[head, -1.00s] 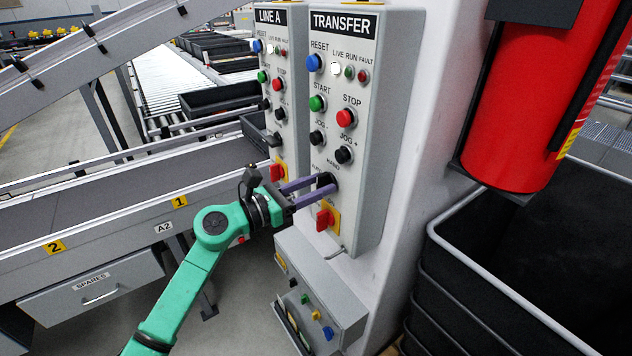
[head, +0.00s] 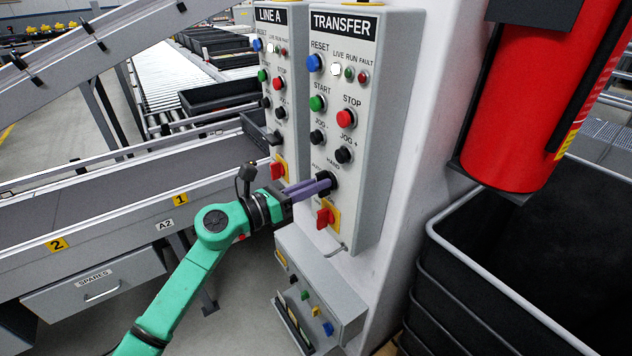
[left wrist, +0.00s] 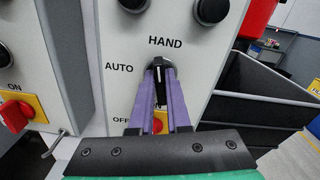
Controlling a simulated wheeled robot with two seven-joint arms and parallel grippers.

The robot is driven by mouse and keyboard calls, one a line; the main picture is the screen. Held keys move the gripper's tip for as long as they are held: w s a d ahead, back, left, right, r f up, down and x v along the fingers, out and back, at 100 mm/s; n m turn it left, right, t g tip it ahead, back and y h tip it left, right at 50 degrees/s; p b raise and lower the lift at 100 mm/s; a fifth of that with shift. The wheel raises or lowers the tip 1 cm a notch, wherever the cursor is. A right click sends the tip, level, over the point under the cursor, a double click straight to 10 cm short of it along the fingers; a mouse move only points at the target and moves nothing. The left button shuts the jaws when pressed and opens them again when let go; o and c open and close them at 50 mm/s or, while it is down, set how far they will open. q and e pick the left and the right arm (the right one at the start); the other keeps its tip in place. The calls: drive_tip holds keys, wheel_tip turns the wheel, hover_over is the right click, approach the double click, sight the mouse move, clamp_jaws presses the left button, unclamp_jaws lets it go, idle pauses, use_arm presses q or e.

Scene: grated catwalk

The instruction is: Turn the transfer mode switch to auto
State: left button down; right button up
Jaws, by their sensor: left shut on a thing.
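The TRANSFER panel (head: 386,110) is a grey box with the black transfer mode switch (head: 331,178) low on its face. In the left wrist view the switch (left wrist: 160,88) sits between my purple fingers, below the word HAND and right of the word AUTO. Its handle looks about upright, in line with HAND; its pointer is partly hidden. My left gripper (head: 325,187) is shut on the switch handle, with a finger on each side (left wrist: 160,75). My right gripper is not in view.
A red rotary handle (head: 325,217) on a yellow plate is just below the switch. Jog buttons (head: 343,155) are just above. The LINE A panel (head: 271,125) stands at left, with a similar red handle. A fire extinguisher (head: 530,110) and black bins (head: 470,290) are at right.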

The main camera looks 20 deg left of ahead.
use_arm(q)
drive_tip(key=shift+w+a+f+n+p, duration=0.1)
drive_tip(key=shift+n+p, duration=1.15)
drive_tip(key=shift+n, duration=1.3)
drive_tip(key=shift+f+n+p, duration=0.1)
drive_tip(key=shift+n+p, duration=1.2)
drive_tip(key=shift+n, duration=1.2)
drive_tip(key=shift+w+a+f+n+p, duration=0.1)
drive_tip(key=shift+n+p, duration=1.15)
drive_tip(key=shift+n, duration=1.3)
drive_tip(key=c, duration=0.9)
unclamp_jaws()
drive_tip(key=shift+s, duration=0.1)
